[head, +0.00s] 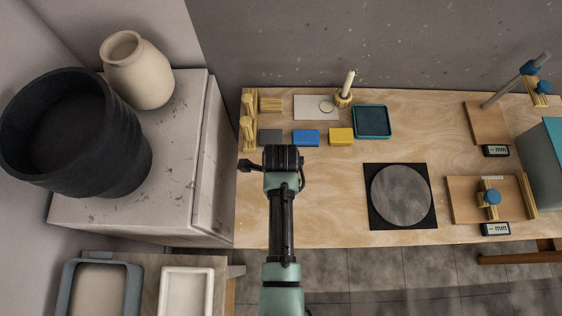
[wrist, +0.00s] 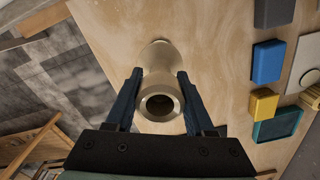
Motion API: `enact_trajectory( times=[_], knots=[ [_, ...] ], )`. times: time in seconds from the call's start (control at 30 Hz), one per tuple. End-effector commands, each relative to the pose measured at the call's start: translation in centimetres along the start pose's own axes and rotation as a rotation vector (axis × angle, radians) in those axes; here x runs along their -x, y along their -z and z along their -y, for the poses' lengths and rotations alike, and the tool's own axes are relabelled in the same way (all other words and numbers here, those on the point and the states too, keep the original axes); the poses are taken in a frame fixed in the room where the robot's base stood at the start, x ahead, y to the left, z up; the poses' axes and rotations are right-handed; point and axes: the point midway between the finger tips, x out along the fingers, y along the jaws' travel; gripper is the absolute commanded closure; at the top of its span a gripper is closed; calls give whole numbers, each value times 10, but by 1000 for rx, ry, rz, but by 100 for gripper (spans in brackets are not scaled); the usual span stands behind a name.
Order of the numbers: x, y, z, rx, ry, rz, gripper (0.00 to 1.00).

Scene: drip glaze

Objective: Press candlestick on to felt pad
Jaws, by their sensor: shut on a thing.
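My gripper (head: 283,158) is over the left part of the wooden table in the head view, where it hides what it holds. In the wrist view my gripper (wrist: 158,100) is shut on a brass candlestick (wrist: 160,85), its hollow socket facing the camera. Its foot is away from the camera; I cannot tell whether it touches the table. A round pale pad (head: 326,107), which looks like the felt pad, lies on a white card near the back edge. The pad also shows at the right edge of the wrist view (wrist: 311,77), apart from the candlestick.
A brass holder with a candle (head: 344,97) stands beside the pad. Grey (head: 270,137), blue (head: 306,138) and yellow (head: 341,136) blocks and a teal tray (head: 372,122) lie nearby. A dark mat with a grey disc (head: 372,220) is to the right. The table's front left is clear.

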Motion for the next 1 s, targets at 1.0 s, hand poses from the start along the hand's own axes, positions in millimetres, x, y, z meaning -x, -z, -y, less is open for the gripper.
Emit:
enact_trajectory(
  times=[1.0],
  knots=[
    [-60,0,1,0,2,1,100]
  ],
)
